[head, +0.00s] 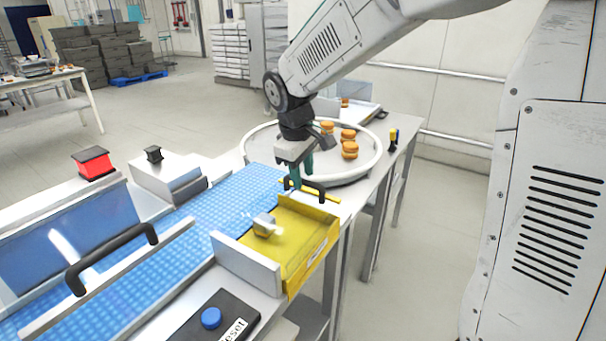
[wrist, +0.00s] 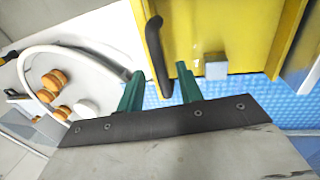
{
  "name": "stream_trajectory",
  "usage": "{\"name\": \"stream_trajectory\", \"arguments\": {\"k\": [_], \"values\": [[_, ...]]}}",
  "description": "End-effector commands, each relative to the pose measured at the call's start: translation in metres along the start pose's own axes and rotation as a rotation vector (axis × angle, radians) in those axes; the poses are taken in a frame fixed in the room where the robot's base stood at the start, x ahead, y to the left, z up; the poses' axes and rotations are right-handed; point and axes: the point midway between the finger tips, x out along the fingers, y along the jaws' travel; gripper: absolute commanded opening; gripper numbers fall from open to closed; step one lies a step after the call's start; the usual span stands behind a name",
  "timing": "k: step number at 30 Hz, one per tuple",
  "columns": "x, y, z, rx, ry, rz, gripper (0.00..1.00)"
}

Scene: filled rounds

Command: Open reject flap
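A yellow tray-like chute (head: 318,250) with raised walls sits beside the blue conveyor. A narrow yellow strip, which looks like the flap (head: 328,198), runs along its far side with a black handle (head: 318,186). Whether the flap is upright or tilted is hard to tell. My gripper (head: 297,176) is at the left end of this handle. In the wrist view its green fingers (wrist: 160,92) are apart, with the near end of the black handle (wrist: 154,45) between them and gaps showing. A small grey block (head: 264,225) is at the chute's conveyor side.
The blue belt (head: 245,197) runs past the chute. A round white table (head: 372,160) with orange rounds (head: 349,150) stands behind the gripper. A black bar handle (head: 110,256) spans the belt cover, and a blue reset button (head: 211,318) is at the front.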

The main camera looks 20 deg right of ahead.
Motion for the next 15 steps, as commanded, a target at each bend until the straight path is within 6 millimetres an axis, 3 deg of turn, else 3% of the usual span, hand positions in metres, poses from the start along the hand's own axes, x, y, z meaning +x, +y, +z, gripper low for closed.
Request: {"name": "stream_trajectory", "arguments": {"k": [10,11,15], "values": [[0.0073,-0.0002,0.0004,0.000,0.000,-0.001,0.36],[0.0073,-0.0002,0.0004,0.001,0.000,-0.001,0.33],[0.0071,-0.0002,0.0004,0.001,0.000,-0.001,0.00]]}}
